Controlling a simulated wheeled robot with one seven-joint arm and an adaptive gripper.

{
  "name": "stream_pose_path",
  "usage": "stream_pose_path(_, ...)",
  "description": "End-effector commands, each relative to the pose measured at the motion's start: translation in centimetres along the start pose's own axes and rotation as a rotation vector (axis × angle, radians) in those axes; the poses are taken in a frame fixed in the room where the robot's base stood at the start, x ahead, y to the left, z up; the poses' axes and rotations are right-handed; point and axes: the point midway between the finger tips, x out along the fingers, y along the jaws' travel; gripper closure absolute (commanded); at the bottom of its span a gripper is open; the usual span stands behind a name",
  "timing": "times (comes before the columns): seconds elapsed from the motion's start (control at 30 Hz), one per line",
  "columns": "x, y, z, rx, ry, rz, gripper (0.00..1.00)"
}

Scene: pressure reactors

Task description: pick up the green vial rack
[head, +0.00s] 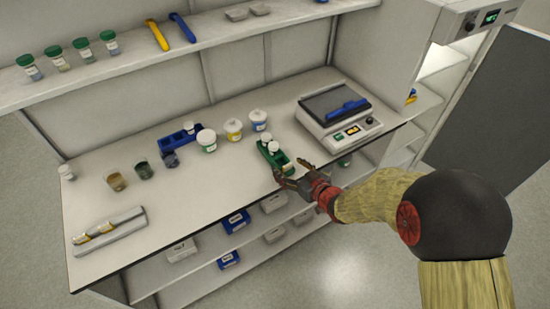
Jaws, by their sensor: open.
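The green vial rack (283,166) sits on the white bench top near its front edge, left of the grey device. It holds white-capped vials (270,145) toward its far end. My gripper (284,177) is open at the rack's near end, with its fingers pointing left. It overlaps the near end of the rack in this view, and I cannot tell whether it touches it. My gripper and wrist hide part of the bench edge.
A grey device (347,113) with a blue item on top stands right of the rack. White-lidded jars (233,130) and a blue rack (178,138) stand behind and left. An upper shelf (200,45) overhangs the back. The bench's front middle is clear.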

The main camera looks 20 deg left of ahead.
Motion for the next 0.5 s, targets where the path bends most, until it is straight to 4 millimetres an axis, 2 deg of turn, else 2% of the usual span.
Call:
stream_pose_path(0.3, 4.2, 0.0, 0.1, -0.001, 0.0, 0.002, 0.33)
stream_pose_path(0.5, 4.7, 0.1, -0.1, -0.001, 0.0, 0.003, 0.33)
